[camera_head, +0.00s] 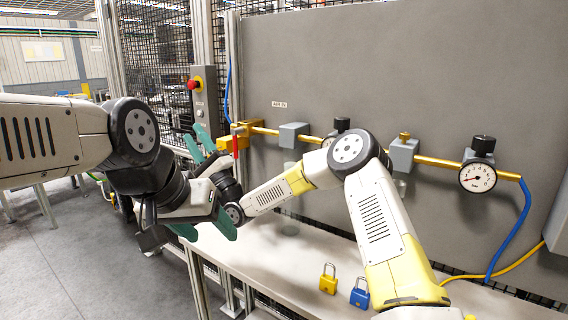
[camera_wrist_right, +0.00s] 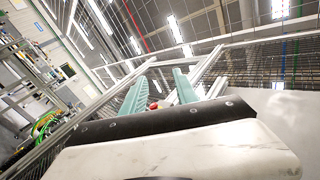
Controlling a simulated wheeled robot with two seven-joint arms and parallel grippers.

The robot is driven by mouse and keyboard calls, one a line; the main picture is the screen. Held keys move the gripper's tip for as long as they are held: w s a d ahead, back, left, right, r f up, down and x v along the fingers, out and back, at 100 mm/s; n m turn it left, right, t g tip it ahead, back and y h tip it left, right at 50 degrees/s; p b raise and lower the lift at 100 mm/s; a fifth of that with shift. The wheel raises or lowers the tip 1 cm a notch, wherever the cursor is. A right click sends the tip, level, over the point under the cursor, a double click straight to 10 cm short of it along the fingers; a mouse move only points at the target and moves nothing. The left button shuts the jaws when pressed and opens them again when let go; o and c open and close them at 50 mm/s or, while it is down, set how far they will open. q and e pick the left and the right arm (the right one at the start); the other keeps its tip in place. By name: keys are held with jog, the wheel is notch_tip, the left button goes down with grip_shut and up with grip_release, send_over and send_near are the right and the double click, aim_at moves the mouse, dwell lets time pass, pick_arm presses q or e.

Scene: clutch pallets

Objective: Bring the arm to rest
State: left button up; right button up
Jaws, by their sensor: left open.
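My left gripper (camera_head: 206,229) comes in from the left with its green fingers spread and nothing between them. It hangs beside the left end of the bench, close to the wrist of my right arm. My right gripper (camera_head: 199,142) is above it, with its green fingers pointing up and apart in front of the mesh fence. In the right wrist view, the right gripper (camera_wrist_right: 163,76) shows two separated fingers with no held object between them. The two wrists overlap closely in the head view, and I cannot tell whether they touch.
A pale bench (camera_head: 300,262) carries a yellow padlock (camera_head: 328,281) and a blue padlock (camera_head: 359,294). A brass pipe (camera_head: 437,161) with a gauge (camera_head: 477,177) runs along the grey panel (camera_head: 400,70). A red stop button (camera_head: 194,84) is on the fence post. Floor (camera_head: 70,260) at left is clear.

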jog(key=s+d+n+g+h, duration=0.2)
jog(key=d+n+h, duration=0.1)
jog(key=d+h, duration=0.4)
jog(key=s+d+f+n+g+h, duration=0.1)
jog(key=s+d+n+h, duration=0.2)
jog(key=d, duration=0.6)
jog(key=s+d+n+g+h, duration=0.15)
jog(key=d+n+h, duration=0.25)
jog(key=d+h, duration=0.4)
jog(key=s+d+f+g, duration=0.1)
jog(key=s+d+f, duration=0.1)
jog(key=s+d, duration=0.3)
jog(key=s+d+f+g+h, duration=0.1)
jog(key=s+d, duration=0.5)
jog(key=s, duration=0.6)
jog(key=s+d+f+g+h, duration=0.1)
jog(key=s+d+f+g, duration=0.2)
jog(key=s, duration=0.6)
jog(key=d+f, duration=0.1)
jog(key=d, duration=0.1)
jog(key=shift+d, duration=0.4)
